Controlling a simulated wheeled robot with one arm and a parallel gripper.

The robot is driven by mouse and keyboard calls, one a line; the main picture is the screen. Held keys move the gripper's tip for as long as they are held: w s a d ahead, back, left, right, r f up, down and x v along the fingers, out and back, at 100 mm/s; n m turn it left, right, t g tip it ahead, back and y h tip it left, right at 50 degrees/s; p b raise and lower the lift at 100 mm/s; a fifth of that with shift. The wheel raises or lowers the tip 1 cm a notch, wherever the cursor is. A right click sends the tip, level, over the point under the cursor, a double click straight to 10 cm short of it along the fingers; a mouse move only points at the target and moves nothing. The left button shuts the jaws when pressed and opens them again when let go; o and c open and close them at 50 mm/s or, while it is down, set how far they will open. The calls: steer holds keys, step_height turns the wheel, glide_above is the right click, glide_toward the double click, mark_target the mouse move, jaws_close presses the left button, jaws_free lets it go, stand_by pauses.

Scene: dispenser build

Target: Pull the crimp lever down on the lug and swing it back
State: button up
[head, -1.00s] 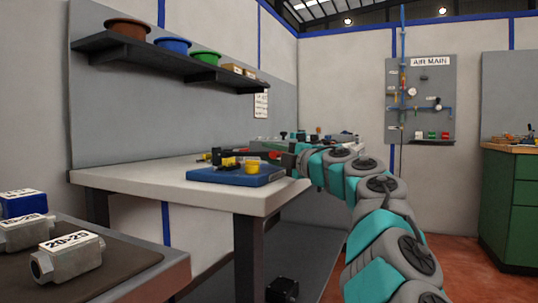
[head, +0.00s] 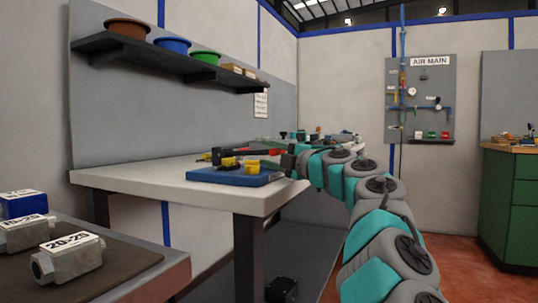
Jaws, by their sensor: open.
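The crimp tool's red-handled lever (head: 266,151) shows in the head view on the white-topped workbench, lying nearly level above the blue tray (head: 240,178). Its dark body (head: 221,155) is at the left end. Yellow parts (head: 251,166) sit on the tray; the lug itself is too small to pick out. My gripper (head: 287,162) is open at the right end of the red handle, near the tray's right edge. I cannot tell whether it touches the handle. My wrist partly hides the bench behind it.
Grey blocks with size labels (head: 72,258) stand on the nearer table at left. A shelf (head: 170,63) with coloured bowls hangs above the workbench. The bench's left part (head: 135,175) is clear. A green cabinet (head: 508,205) stands far right.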

steer(key=shift+w, duration=0.1)
steer(key=shift+r+p, duration=0.7)
steer(key=shift+r, duration=0.25)
steer(key=shift+a+r+g+p, duration=0.1)
steer(key=shift+r+g+p, duration=0.25)
steer(key=shift+p, duration=0.55)
steer(key=shift+s+d+f+h+b, duration=0.2)
steer(key=shift+d+f+h+b, duration=0.1)
steer(key=shift+d+b, duration=0.1)
steer(key=shift+b+v, duration=0.3)
steer(key=shift+v, duration=0.75)
steer(key=v, duration=0.5)
steer(key=shift+r, duration=0.1)
steer(key=s+d+r+m+t+h, duration=0.2)
steer(key=d+r+m+t+h, duration=0.2)
steer(key=d+r+m+t, duration=0.2)
steer(key=s+d+r+m+t+h, duration=0.2)
steer(key=d+r+m+t+h, duration=0.3)
steer(key=d+r, duration=0.5)
steer(key=shift+s+r+m+t, duration=0.3)
steer(key=shift+r+m+t, duration=0.35)
steer(key=shift+r, duration=0.55)
